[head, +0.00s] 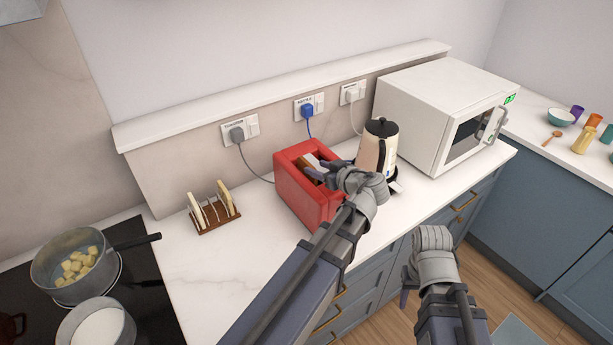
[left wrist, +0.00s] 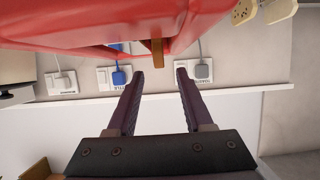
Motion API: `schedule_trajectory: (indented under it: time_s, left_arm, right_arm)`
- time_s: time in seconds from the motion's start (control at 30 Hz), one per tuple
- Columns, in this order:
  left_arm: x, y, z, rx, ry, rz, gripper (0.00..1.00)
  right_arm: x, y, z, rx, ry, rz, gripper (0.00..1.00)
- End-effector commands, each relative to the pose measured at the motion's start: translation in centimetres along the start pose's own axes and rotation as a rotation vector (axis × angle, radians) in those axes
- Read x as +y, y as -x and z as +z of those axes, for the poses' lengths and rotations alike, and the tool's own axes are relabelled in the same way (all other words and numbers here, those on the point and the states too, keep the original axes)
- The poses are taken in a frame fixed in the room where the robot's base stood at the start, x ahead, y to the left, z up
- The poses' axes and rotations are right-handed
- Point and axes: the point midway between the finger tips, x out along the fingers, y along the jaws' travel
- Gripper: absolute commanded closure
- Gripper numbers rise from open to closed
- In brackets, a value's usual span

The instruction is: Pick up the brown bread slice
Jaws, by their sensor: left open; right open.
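The red toaster (head: 292,194) stands on the worktop. A brown bread slice (head: 304,165) shows at its top opening, partly hidden by my left gripper (head: 326,172). In the left wrist view a narrow brown edge (left wrist: 157,53), which looks like the slice, sticks out of the red toaster (left wrist: 90,25). It lies ahead of and between the fingertips of my left gripper (left wrist: 157,78), which is open and looks empty. My right gripper (head: 407,285) hangs open over the floor, in front of the drawers and away from the toaster.
A cream kettle (head: 372,152) stands close right of the toaster, with a white microwave (head: 440,110) beyond. A toast rack (head: 218,220) with pale slices stands left. A pan (head: 75,262) sits on the hob at far left. Worktop between rack and toaster is clear.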

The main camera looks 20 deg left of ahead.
Motion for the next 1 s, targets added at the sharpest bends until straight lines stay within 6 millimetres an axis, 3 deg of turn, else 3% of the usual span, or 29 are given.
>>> schedule_trajectory:
  time_s: [0.33,0.63,0.87,1.0]
  left_arm:
    - [0.0,-2.0,0.2,0.0,0.001,-0.001,0.49]
    - [0.1,-6.0,0.2,0.0,0.0,-0.002,0.49]
    - [0.0,-6.2,0.1,0.0,0.0,0.0,0.49]
    - [0.0,-6.2,0.1,0.0,0.0,0.0,0.62]
  right_arm:
    - [-0.1,-0.9,-0.1,0.0,0.0,0.0,0.5]
    - [-0.2,-2.5,-0.2,0.0,-0.001,0.0,0.5]
    - [-0.2,-2.4,-0.2,0.0,-0.001,0.0,0.5]
    - [-0.2,-2.4,-0.2,0.0,-0.001,0.0,0.5]
